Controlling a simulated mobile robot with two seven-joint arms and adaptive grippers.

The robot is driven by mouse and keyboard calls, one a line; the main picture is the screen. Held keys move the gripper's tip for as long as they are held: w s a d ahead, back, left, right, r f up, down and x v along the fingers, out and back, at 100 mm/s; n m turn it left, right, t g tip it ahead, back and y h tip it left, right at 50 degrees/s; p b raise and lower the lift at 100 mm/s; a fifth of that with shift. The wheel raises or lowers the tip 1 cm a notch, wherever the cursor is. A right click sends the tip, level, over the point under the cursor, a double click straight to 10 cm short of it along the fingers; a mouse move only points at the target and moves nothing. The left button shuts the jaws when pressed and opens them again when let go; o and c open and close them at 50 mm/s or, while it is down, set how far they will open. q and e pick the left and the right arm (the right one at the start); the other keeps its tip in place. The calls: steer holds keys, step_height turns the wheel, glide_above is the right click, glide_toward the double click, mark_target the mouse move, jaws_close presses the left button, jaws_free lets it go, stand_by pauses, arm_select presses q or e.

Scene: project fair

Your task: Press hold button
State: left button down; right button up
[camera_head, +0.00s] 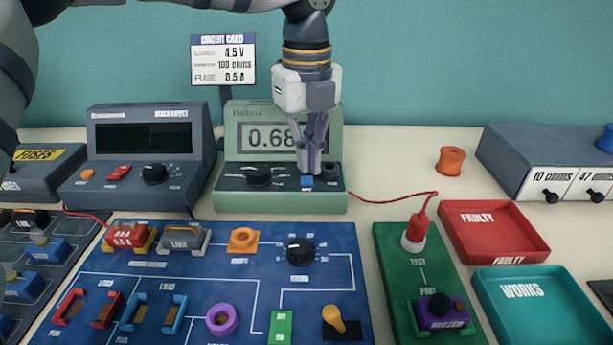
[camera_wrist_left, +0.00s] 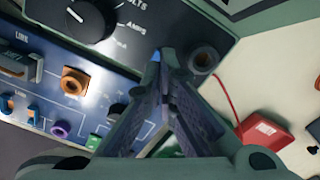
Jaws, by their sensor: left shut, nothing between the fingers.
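The green multimeter (camera_head: 232,205) stands at the back middle of the table, its display (camera_head: 262,137) reading 0.68 or more, partly hidden by my gripper. A small blue button (camera_head: 306,182) sits on its lower front panel, between a black dial (camera_head: 258,176) and a dark round socket (camera_head: 330,169). My left gripper (camera_head: 309,170) is shut and empty, pointing down with its tips right at the blue button. In the left wrist view the blue button (camera_wrist_left: 156,56) shows just beyond the closed fingertips (camera_wrist_left: 163,66). I cannot tell whether they touch it. My right gripper is not in view.
A blue circuit board (camera_head: 190,275) lies in front of the meter. A bench supply (camera_head: 125,190) stands to its left. A green test board (camera_head: 395,250), a red tray (camera_head: 490,215) and a teal tray (camera_head: 500,278) lie to the right. A red lead (camera_head: 385,199) runs across the table.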

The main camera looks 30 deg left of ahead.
mark_target(306, 179)
arm_select(q)
steer(key=shift+f, duration=1.05)
stand_by(1.4)
step_height(306, 179, up, 10)
steer(key=shift+p, duration=0.3)
stand_by(0.5)
